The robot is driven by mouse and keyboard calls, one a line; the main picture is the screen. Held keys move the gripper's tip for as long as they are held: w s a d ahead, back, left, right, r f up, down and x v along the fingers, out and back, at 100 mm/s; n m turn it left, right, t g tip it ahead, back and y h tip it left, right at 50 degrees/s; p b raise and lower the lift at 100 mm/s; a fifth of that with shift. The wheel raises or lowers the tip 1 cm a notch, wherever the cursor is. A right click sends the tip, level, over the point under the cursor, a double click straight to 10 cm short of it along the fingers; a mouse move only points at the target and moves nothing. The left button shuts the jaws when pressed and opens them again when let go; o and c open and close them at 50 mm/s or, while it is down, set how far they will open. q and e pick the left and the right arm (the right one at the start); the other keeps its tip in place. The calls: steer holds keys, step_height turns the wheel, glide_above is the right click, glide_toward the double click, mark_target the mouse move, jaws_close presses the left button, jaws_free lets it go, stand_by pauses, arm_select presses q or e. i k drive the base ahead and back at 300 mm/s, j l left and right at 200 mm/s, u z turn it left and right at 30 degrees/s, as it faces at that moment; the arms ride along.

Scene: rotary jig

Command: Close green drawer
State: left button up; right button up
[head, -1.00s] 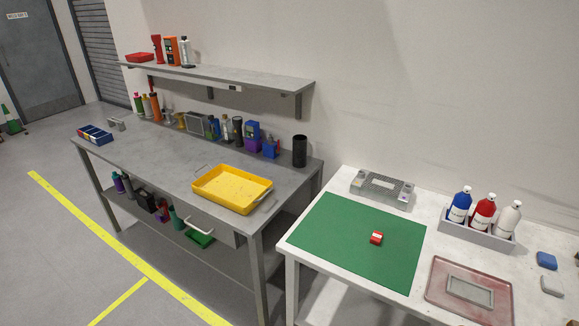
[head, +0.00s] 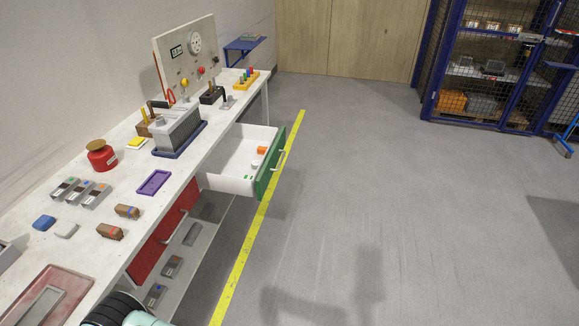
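The green drawer (head: 268,173) is pulled out from under the white workbench, toward the right in the head view. Its front is green with a pale bar handle (head: 282,157), and its inside is white. An orange block (head: 262,150) and a few small white and green items lie in it. Part of one of my arms shows at the bottom left edge, well short of the drawer. Neither gripper's fingers can be seen.
A red drawer front (head: 165,232) sits nearer under the bench (head: 205,150), above a low shelf with grey boxes. The benchtop holds a red canister (head: 101,157), a purple tray (head: 154,182) and a grey finned block (head: 178,130). The floor right of the yellow line (head: 243,245) is clear.

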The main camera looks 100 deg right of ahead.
mark_target(224, 169)
steer(key=z, duration=3.2)
steer(key=i+l+u, duration=0.1)
steer(key=i, duration=0.25)
